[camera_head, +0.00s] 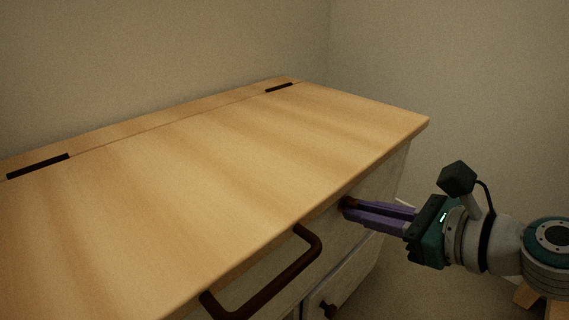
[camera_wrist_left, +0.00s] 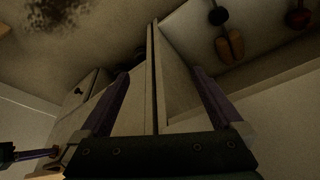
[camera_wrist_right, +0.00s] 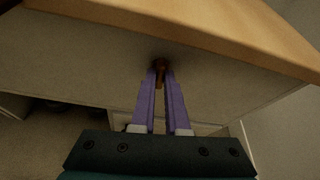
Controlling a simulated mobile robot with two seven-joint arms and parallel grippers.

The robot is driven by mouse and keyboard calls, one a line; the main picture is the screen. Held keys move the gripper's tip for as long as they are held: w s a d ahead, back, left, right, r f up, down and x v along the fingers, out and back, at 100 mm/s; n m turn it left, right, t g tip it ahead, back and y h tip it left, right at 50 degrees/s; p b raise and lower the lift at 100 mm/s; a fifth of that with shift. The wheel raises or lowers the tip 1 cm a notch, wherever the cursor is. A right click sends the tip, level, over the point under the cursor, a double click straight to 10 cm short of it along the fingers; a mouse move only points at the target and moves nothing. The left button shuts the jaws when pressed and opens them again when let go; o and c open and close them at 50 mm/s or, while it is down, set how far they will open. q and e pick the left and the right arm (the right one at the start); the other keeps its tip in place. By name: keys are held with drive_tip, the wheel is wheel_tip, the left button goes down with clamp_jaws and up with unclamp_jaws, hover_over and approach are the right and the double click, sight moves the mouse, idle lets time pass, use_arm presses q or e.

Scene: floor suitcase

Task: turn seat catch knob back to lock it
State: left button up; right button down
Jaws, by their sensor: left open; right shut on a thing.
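The seat catch knob (camera_wrist_right: 160,66) is a small dark brown piece on the pale front panel, just under the wooden seat lid (camera_head: 260,150). My right gripper (camera_head: 346,208) is shut on the knob, its purple fingers on either side of it; it also shows in the right wrist view (camera_wrist_right: 161,80). The fingers hide part of the knob, and I cannot tell its exact turn angle. The lid lies flat and closed. My left gripper (camera_wrist_left: 160,85) is open in the left wrist view, with nothing clearly held between its fingers. It is not in the head view.
A dark bar handle (camera_head: 270,285) sticks out from the front below the lid's edge. A small round knob (camera_head: 328,310) sits on a lower door. Two dark hinges (camera_head: 38,166) (camera_head: 279,88) lie along the lid's back. Walls stand behind and at the right.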

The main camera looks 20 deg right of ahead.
drive_tip(key=shift+r+m+y, duration=0.1)
drive_tip(key=shift+m+y, duration=0.3)
drive_tip(key=shift+m, duration=0.2)
idle(0.3)
drive_tip(key=c, duration=0.9)
unclamp_jaws()
